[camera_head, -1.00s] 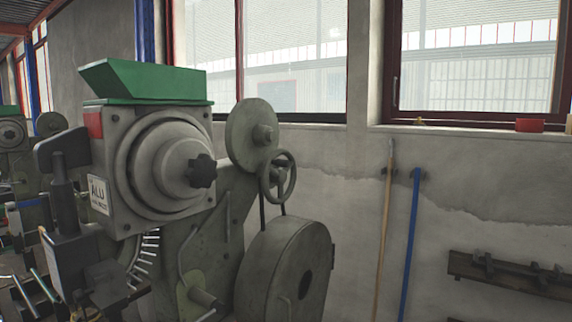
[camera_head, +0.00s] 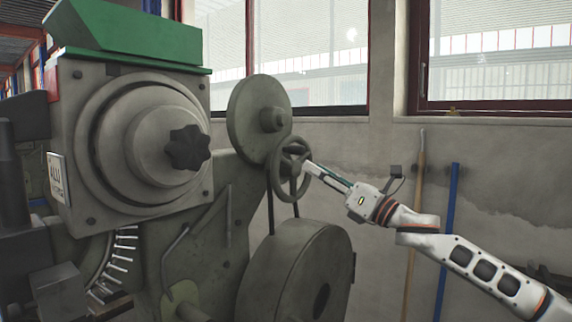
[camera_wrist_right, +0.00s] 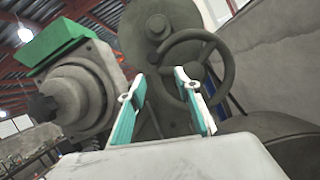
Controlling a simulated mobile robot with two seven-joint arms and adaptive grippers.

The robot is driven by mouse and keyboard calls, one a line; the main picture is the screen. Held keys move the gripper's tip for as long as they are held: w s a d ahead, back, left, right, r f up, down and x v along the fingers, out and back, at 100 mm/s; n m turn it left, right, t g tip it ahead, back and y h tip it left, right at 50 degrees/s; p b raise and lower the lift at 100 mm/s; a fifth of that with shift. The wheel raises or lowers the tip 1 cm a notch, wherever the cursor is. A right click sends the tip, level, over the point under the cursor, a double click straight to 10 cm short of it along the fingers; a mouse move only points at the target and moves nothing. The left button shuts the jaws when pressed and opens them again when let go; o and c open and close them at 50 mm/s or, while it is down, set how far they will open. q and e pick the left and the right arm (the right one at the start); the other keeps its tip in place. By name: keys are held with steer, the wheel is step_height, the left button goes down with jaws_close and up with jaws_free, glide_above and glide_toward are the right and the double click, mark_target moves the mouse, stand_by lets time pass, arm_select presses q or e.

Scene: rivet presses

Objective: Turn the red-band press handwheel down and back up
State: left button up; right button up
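The press (camera_head: 135,200) with a red band (camera_head: 51,82) on its upper left side fills the left and middle of the head view. Its small grey spoked handwheel (camera_head: 287,168) stands on its right side; it also shows in the right wrist view (camera_wrist_right: 196,36), ahead and slightly right. My right gripper (camera_head: 311,168) reaches in from the right with its tips at the wheel's right edge. In the wrist view its two teal fingers (camera_wrist_right: 160,76) are apart, the right one overlapping the wheel's rim. I cannot tell if they touch it. My left gripper is not in view.
A round grey disc (camera_head: 262,118) sits above the handwheel and a large drum (camera_head: 290,285) below it. A black star knob (camera_head: 188,148) is on the press front. A wooden pole (camera_head: 409,285) and a blue pole (camera_head: 447,230) lean on the wall behind my right arm.

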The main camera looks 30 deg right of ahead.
mark_target(303, 152)
step_height(303, 152, up, 2)
steer(key=shift+a+r+n+y, duration=0.15)
steer(key=shift+n+y, duration=0.15)
steer(key=shift+n, duration=0.2)
steer(key=p+x, duration=0.3)
steer(key=x, duration=0.2)
steer(key=shift+w+r, duration=0.2)
steer(key=shift+w+a+r+p, duration=0.1)
steer(key=shift+w+a+p, duration=0.1)
steer(key=shift+w, duration=0.25)
steer(key=shift+w+a+p, duration=0.1)
steer(key=shift+w+p, duration=0.1)
steer(key=shift+w, duration=0.25)
jaws_close()
